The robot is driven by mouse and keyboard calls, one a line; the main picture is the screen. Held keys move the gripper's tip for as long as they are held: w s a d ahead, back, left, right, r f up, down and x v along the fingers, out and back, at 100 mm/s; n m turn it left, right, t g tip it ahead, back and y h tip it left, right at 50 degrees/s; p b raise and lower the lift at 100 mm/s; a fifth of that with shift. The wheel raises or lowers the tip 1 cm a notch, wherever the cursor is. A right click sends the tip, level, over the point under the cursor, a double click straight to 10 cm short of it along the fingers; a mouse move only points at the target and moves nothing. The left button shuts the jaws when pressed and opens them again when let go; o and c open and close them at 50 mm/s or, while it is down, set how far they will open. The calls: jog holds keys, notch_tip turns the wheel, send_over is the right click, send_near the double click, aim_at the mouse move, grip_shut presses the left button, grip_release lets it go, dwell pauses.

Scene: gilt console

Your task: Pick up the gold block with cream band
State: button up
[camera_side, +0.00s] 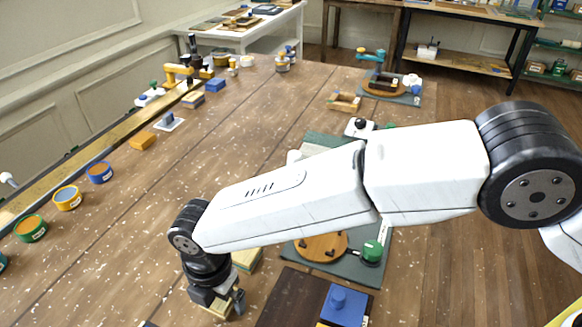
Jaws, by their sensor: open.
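My gripper (222,302) points down low over the wooden table at the lower middle, with its jaws open. A small cream-and-gold piece (217,309) shows at its fingers, mostly hidden by them; it may be the gold block with cream band, but I cannot tell for sure. I cannot tell if the fingers touch it. A pale yellow block (247,259) lies just behind the wrist, partly covered by my arm. A plain orange-gold block (142,140) sits far off at the upper left, with no band that I can make out.
A dark board with a blue knobbed block (343,306) lies right of my gripper. A green mat holds a round wooden piece (322,246) and a green knob (372,251). Several colored tubs, including a yellow one (67,198), line the left edge. The table's left middle is clear.

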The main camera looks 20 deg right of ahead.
jog(key=shift+c, duration=0.2)
jog(key=c, duration=1.1)
jog(key=shift+r, duration=0.1)
jog(key=shift+r, duration=0.4)
notch_tip(320, 180, up, 3)
jog(key=shift+s+d+f, duration=0.1)
jog(key=shift+f, duration=0.05)
jog(key=shift+s+d+r, duration=4.65)
jog(key=shift+s+d, duration=0.2)
jog(key=shift+w, duration=0.1)
